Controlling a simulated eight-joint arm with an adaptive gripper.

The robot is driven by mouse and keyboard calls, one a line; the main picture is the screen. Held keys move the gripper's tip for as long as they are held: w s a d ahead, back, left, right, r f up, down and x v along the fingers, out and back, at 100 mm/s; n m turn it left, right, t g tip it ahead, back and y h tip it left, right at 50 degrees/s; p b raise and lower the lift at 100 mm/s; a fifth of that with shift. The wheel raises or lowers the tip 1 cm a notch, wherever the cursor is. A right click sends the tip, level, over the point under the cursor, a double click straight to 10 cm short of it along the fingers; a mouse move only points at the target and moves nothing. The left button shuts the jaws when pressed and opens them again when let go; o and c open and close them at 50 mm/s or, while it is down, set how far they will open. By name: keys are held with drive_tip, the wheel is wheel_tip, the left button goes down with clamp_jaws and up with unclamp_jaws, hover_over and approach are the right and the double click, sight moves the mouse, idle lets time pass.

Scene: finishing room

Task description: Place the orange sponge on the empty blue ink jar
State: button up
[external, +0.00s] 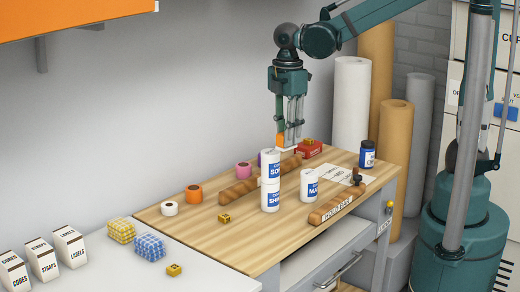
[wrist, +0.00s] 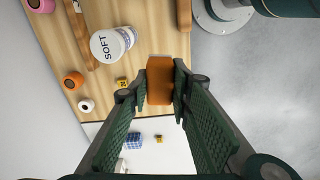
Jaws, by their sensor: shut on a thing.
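My gripper (external: 289,138) is shut on the orange sponge (external: 280,140) and holds it above the wooden bench, close behind and above the stacked white cans. In the wrist view the sponge (wrist: 160,80) sits between the two green fingers of my gripper (wrist: 160,92). The blue ink jar (external: 367,155) stands upright at the right back of the bench, apart from my gripper. It has a dark top and a pale label. Whether it is empty cannot be told. I do not make out the jar in the wrist view.
Two stacked white cans (external: 270,182) stand below my gripper, with another white can (external: 309,186) to their right. Tape rolls and small yellow cubes lie at left.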

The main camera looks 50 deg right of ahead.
drive_tip(key=w+d+m+p, duration=0.2)
drive_tip(key=w+d+m, duration=0.2)
drive_tip(key=d, duration=1)
drive_tip(key=w+d+m+p, duration=0.3)
drive_tip(key=w+d+m, duration=0.15)
drive_tip(key=d, duration=0.95)
drive_tip(key=s+d+m+p, duration=0.2)
drive_tip(key=s+d+m, duration=0.15)
drive_tip(key=d, duration=1.05)
drive_tip(key=s+d+m+p, duration=0.2)
drive_tip(key=s+d+m, duration=0.15)
drive_tip(key=d, duration=1.05)
drive_tip(key=shift+m, duration=0.45)
drive_tip(key=shift+w+d+f, duration=0.1)
drive_tip(key=shift+d+f, duration=0.05)
drive_tip(key=shift+f, duration=1.15)
drive_tip(key=shift+d+f, duration=0.1)
drive_tip(key=shift+f, duration=1.2)
drive_tip(key=shift+f, duration=2.95)
